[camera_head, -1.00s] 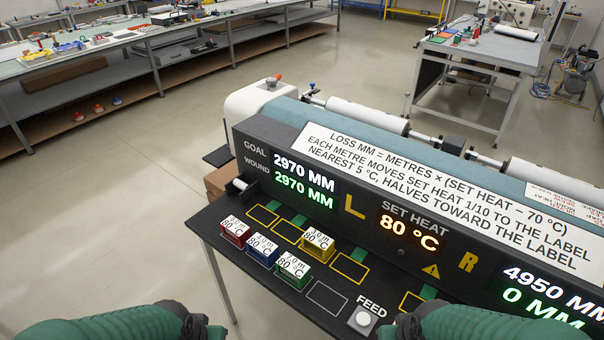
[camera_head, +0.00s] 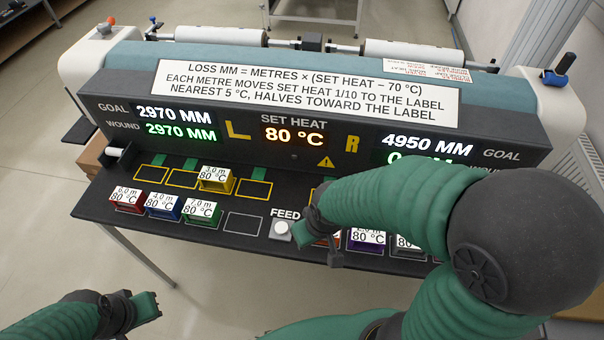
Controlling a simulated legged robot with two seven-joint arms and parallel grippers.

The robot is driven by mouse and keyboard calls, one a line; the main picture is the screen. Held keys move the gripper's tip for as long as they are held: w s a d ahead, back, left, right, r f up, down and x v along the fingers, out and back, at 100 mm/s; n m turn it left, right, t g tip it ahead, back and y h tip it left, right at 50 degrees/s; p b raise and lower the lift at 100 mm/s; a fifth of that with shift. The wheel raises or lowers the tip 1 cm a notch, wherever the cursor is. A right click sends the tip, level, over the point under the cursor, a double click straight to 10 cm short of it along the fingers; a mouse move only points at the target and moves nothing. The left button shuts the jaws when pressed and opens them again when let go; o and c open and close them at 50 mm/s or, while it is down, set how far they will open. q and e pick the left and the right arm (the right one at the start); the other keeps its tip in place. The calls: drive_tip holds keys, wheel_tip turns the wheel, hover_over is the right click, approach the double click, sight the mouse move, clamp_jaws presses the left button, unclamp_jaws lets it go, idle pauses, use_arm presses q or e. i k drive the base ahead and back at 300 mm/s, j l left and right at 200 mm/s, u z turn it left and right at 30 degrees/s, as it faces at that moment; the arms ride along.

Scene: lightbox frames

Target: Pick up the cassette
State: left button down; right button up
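Cassettes stand on the black bench panel of the machine. On the left are a red one (camera_head: 127,201), a blue one (camera_head: 163,207) and a green one (camera_head: 202,213), with a yellow one (camera_head: 216,180) in the outlined row behind. On the right, a purple one (camera_head: 367,240), a grey one (camera_head: 408,246) and an orange-red one (camera_head: 327,241) are partly hidden by my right arm. My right gripper (camera_head: 328,240) is over the panel, beside the feed button and in front of the orange-red cassette. My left gripper (camera_head: 140,311) is low at the left, away from the cassettes. Neither gripper's finger gap is clear.
The white feed button (camera_head: 279,230) sits at the panel's front middle. An empty grey outline (camera_head: 243,224) lies left of it. The set heat display (camera_head: 292,134) reads 80 °C. The left goal and wound displays (camera_head: 174,116) both read 2970 MM. Floor is clear at the left.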

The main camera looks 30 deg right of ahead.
sight(210, 179)
drive_tip(key=i+j+z, duration=0.2)
drive_tip(key=i+j, duration=1)
drive_tip(key=j, duration=0.1)
